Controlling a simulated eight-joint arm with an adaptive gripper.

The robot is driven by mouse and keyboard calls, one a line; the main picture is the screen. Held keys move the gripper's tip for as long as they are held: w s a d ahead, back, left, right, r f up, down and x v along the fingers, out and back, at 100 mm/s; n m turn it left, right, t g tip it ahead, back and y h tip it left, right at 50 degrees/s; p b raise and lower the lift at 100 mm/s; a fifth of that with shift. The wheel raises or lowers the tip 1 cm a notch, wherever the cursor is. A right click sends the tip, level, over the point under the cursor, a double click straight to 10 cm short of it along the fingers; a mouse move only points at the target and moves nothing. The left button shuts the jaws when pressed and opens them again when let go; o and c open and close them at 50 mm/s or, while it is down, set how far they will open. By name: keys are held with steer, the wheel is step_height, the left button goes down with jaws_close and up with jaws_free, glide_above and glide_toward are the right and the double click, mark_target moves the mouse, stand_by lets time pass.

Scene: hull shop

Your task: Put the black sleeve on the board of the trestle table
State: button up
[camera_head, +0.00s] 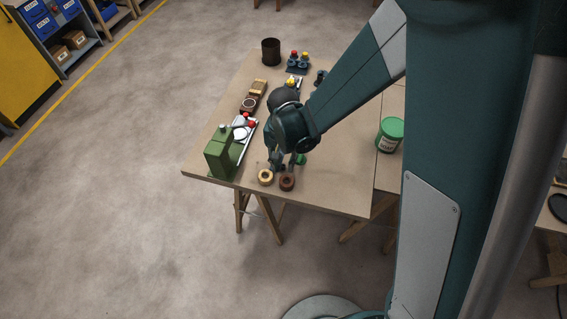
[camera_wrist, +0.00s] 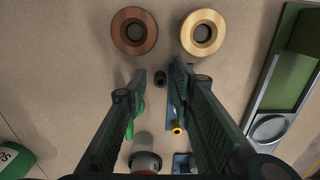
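A small black sleeve (camera_wrist: 160,74) stands between my fingertips in the wrist view, close to the right finger, with a gap to the left one. I cannot tell whether it touches the right finger or the board under it. My gripper (camera_wrist: 155,80) is open. In the head view my gripper (camera_head: 284,167) is low over the near part of the trestle table's board (camera_head: 335,187), and the sleeve is not distinguishable there.
A brown ring (camera_wrist: 134,31) and a pale ring (camera_wrist: 203,32) lie just beyond my fingertips. A dark cup (camera_head: 271,51) is at the back. The board's near right is bare.

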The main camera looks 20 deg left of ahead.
mark_target(285, 165)
steer(key=shift+r, duration=0.15)
step_height(285, 165, up, 12)
steer(key=p, duration=0.2)
stand_by(0.6)
stand_by(0.6)
steer(key=shift+r, duration=0.1)
steer(key=d+r+t+y, duration=0.1)
steer(key=d+r, duration=0.6)
steer(key=d, duration=0.2)
steer(key=d+r+t, duration=0.2)
steer(key=d+r, duration=0.5)
steer(key=d, duration=0.2)
steer(key=s+d+r+t, duration=0.2)
steer(key=s+d, duration=0.3)
steer(key=d, duration=0.5)
steer(key=s+d+r+t+h, duration=0.1)
steer(key=s+d+r, duration=0.4)
steer(key=d, duration=0.5)
steer(key=shift+s+t, duration=0.2)
steer(key=shift+t, duration=0.4)
